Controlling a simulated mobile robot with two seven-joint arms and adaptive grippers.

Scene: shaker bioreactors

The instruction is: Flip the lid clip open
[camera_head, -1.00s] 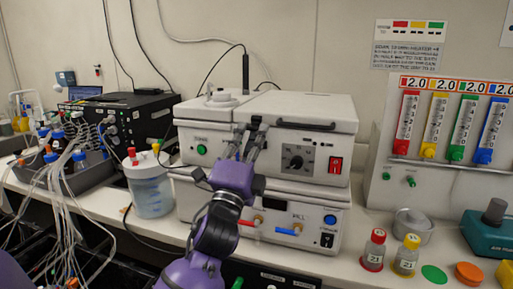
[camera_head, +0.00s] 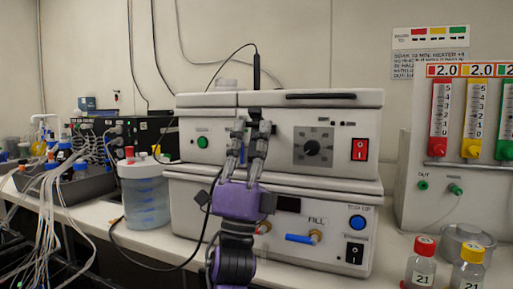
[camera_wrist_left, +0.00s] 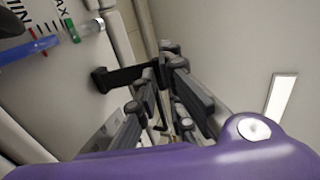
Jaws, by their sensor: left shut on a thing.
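The upper white bath unit (camera_head: 216,128) has a lid with a long dark handle (camera_head: 335,96). My left gripper (camera_head: 252,116) reaches up to the front of this unit, just under the lid edge and left of the black dial. Its fingers cover the spot where they touch the unit. In the left wrist view, my left gripper (camera_wrist_left: 172,62) is closed around one end of a dark bar-shaped part (camera_wrist_left: 125,77), which I take to be the lid clip. The clip is mostly hidden in the head view. My right gripper does not show.
The lower white unit (camera_head: 190,210) has a blue-handled valve (camera_head: 300,238). A jug of liquid (camera_head: 145,205) stands to its left. Tubes and cables crowd the left side.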

